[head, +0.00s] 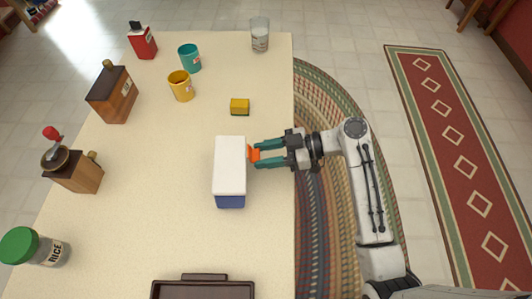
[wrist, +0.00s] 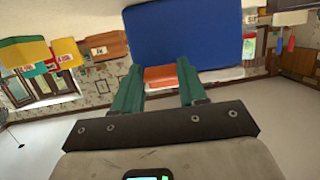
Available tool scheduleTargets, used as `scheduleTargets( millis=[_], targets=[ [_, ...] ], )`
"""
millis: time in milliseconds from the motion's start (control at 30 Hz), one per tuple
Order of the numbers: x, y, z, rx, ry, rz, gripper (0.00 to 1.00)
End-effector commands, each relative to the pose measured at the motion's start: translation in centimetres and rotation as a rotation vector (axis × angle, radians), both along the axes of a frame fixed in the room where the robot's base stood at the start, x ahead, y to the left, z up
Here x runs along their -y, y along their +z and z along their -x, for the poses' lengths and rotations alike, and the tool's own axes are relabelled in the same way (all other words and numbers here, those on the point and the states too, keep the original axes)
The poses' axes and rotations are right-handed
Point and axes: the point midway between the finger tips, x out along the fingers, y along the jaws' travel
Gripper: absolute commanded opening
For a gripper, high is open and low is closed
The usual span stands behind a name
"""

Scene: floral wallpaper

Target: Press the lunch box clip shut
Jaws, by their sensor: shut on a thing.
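The lunch box has a white lid (head: 230,165) over a blue body (head: 230,201) and stands on the table; the lid lies over the body. Its orange clip (head: 252,152) is on the box's right side, near the lid edge. My gripper (head: 257,154) reaches in from the right with its green fingers at the clip. In the wrist view the blue body (wrist: 185,35) fills the top, a strip of white lid (wrist: 220,74) lies below it, and the orange clip (wrist: 160,77) sits between my two fingers. The fingers are shut on it. Whether the clip is latched cannot be told.
A yellow sponge-like block (head: 240,106) lies behind the box. A dark tray (head: 203,290) is in front. The table around the box is clear.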

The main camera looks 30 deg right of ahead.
Motion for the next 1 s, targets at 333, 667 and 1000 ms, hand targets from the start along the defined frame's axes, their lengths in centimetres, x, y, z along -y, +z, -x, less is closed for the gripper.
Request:
scheduleTargets(
  millis=[333,667,1000],
  targets=[
    [-0.04,-0.15,-0.04,0.013,-0.001,-0.022,0.11],
    [-0.08,-0.24,-0.07,0.024,-0.001,-0.041,0.11],
    [-0.11,-0.35,-0.1,0.036,-0.001,-0.06,0.11]
  ],
)
